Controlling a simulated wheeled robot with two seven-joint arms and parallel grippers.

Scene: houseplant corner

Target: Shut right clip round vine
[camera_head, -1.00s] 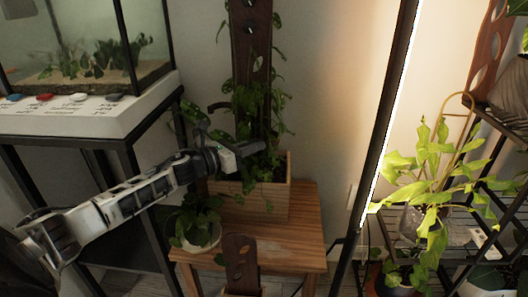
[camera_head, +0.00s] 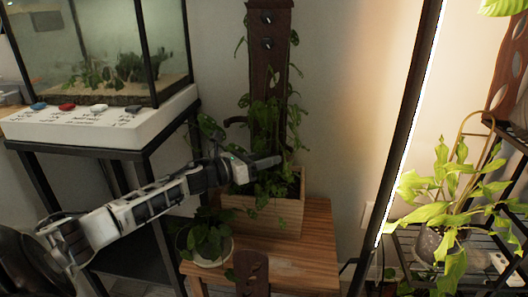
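A dark wooden board (camera_head: 268,75) stands upright in a wooden planter box (camera_head: 262,216), with a green vine (camera_head: 290,120) climbing around it. Two small round metallic fittings show high on the board, one above the other. A dark curved piece (camera_head: 236,121) sticks out at the board's left side; I cannot tell whether it is a clip. I cannot make out the right clip among the leaves. My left gripper (camera_head: 266,163) is in front of the board's lower part, among the vine leaves above the box. Its finger opening is not clear. My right gripper is not in view.
The planter stands on a small wooden table (camera_head: 315,262). A white potted plant (camera_head: 207,243) sits at its left, below my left arm. A glass tank (camera_head: 110,55) stands on a black frame at left. A black lamp pole (camera_head: 405,125) and a plant rack are at right.

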